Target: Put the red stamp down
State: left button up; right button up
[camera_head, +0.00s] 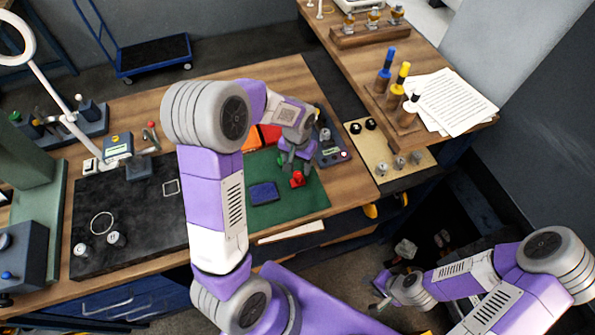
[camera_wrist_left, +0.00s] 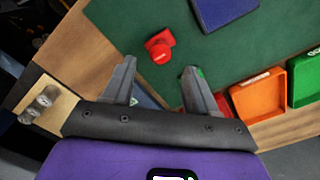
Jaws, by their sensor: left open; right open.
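My left gripper (camera_head: 295,166) is open above the mat, close to the stamp. In the left wrist view its two fingers (camera_wrist_left: 158,70) are spread with nothing between them, and the stamp is apart from both. My right gripper (camera_head: 380,292) is open and empty, low and away from the bench at the lower right.
A dark blue pad (camera_head: 263,193) lies on the mat left of the stamp. Orange (camera_wrist_left: 260,95) and green (camera_wrist_left: 304,78) trays line the mat's edge. A dark device (camera_head: 331,150) and a beige board with knobs (camera_head: 388,160) stand to the right. The mat's front is clear.

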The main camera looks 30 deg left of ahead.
aim_at(297, 174)
pick_arm(q)
jog(key=shift+r, duration=2.25)
pick_arm(e)
jog(key=shift+r, duration=0.15)
